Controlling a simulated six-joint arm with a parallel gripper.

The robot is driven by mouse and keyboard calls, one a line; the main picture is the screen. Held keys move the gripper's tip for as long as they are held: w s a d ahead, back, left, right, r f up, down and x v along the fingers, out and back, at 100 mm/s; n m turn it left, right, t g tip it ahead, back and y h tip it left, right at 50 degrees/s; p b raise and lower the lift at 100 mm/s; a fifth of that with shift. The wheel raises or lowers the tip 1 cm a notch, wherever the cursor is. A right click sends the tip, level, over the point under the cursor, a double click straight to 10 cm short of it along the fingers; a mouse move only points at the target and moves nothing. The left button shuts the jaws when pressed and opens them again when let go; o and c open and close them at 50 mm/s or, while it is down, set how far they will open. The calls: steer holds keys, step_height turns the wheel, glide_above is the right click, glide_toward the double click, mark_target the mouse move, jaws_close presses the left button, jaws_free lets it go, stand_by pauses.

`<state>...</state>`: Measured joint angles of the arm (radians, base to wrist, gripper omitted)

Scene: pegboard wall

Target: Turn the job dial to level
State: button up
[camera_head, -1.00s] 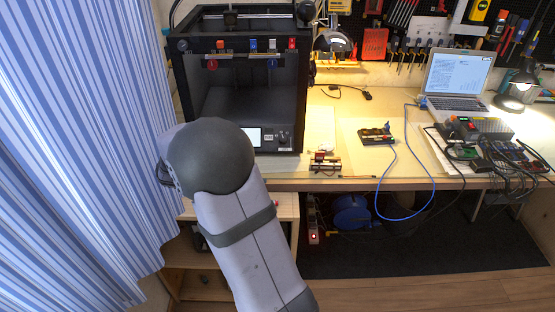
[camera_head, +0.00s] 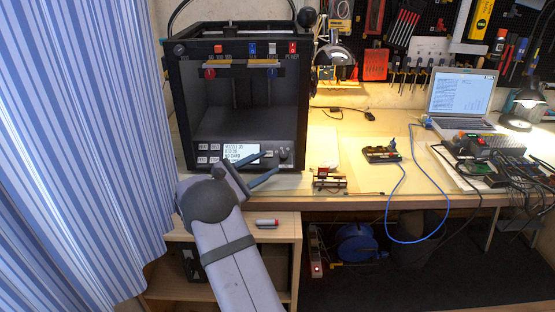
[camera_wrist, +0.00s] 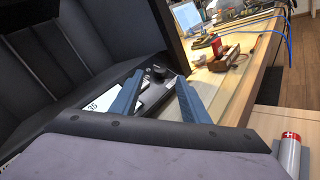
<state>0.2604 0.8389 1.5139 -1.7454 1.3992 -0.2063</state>
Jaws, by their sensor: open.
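The black 3D printer (camera_head: 180,110) stands on the table, with a round black dial (camera_head: 284,154) at the right of its lower front panel. The dial (camera_wrist: 157,72) also shows in the wrist view, beyond and between my fingertips. Its pointer marking is too small to read. My gripper (camera_head: 270,162) is open and empty in front of the panel, its two blue fingers pointing right toward the dial and apparently apart from it. The lit screen (camera_head: 240,152) left of the dial shows lines of text and is partly hidden by my gripper.
A small red-topped device (camera_head: 328,179) sits on the table right of the printer. A red and grey cylinder (camera_head: 267,222) lies on the lower wooden shelf. A blue striped curtain (camera_head: 80,150) hangs at the left. A laptop (camera_head: 460,95) and cables are farther right.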

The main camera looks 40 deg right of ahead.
mark_target(283, 154)
steer(key=shift+s+d, duration=0.1)
steer(key=shift+d, duration=2.9)
steer(key=c, duration=1.1)
steer(key=shift+o, duration=0.2)
steer(key=shift+w+r+m+g+y+p, duration=0.2)
steer(key=shift+m+g+y+p, duration=0.3)
steer(key=shift+m+g, duration=0.5)
steer(key=shift+w+r+m+g+y+p, duration=0.15)
steer(key=shift+m+g+y+p, duration=0.25)
steer(key=shift+m+g+y, duration=0.5)
steer(key=shift+d+m+p, duration=0.1)
steer(key=shift+m+p, duration=0.2)
steer(key=shift+m, duration=0.2)
steer(key=shift+g, duration=0.3)
